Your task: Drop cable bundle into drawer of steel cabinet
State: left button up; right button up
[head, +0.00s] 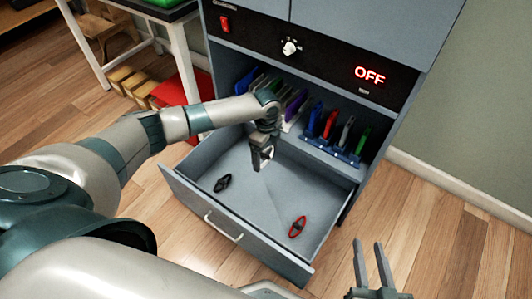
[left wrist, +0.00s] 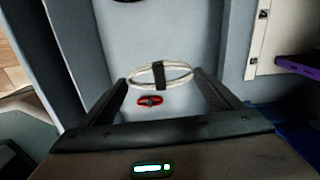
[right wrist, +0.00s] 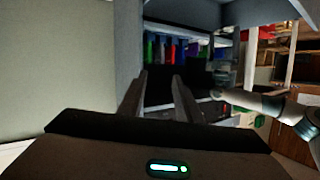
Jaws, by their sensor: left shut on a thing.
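My left gripper (head: 262,158) is over the open drawer (head: 262,193) of the grey steel cabinet (head: 345,42). In the left wrist view its fingers (left wrist: 167,85) are shut on a white cable bundle (left wrist: 178,74) with a black band, held above the drawer floor. In the head view the bundle is hard to make out at the fingers. A black cable bundle (head: 222,183) and a red cable bundle (head: 298,226) lie on the drawer floor. The red one also shows in the left wrist view (left wrist: 144,101). My right gripper (head: 370,265) is open and empty, outside the drawer.
Coloured phones (head: 330,125) stand upright in a rack in the cabinet's shelf above the drawer. A panel reading OFF (head: 369,75) is above that. A white-legged table (head: 185,50) and a red object (head: 190,95) stand to the left.

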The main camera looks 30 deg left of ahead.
pick_arm(q)
jog(key=o, duration=0.9)
jog(key=shift+o, duration=0.2)
jog(key=shift+r, duration=0.2)
jog(key=shift+r, duration=0.25)
notch_tip(320, 180, up, 11)
jog(key=p, duration=0.3)
notch_tip(320, 180, up, 6)
send_over(266, 156)
jog(key=shift+f, duration=0.2)
pick_arm(e)
jog(key=s+d+f+g+h, duration=0.2)
jog(key=s+d+f+g, duration=0.2)
jog(key=s+f+g, duration=0.1)
jog(key=shift+s+f+g, duration=0.4)
jog(key=shift+f+g, duration=0.2)
jog(key=shift+f, duration=0.7)
jog(key=shift+d, duration=0.1)
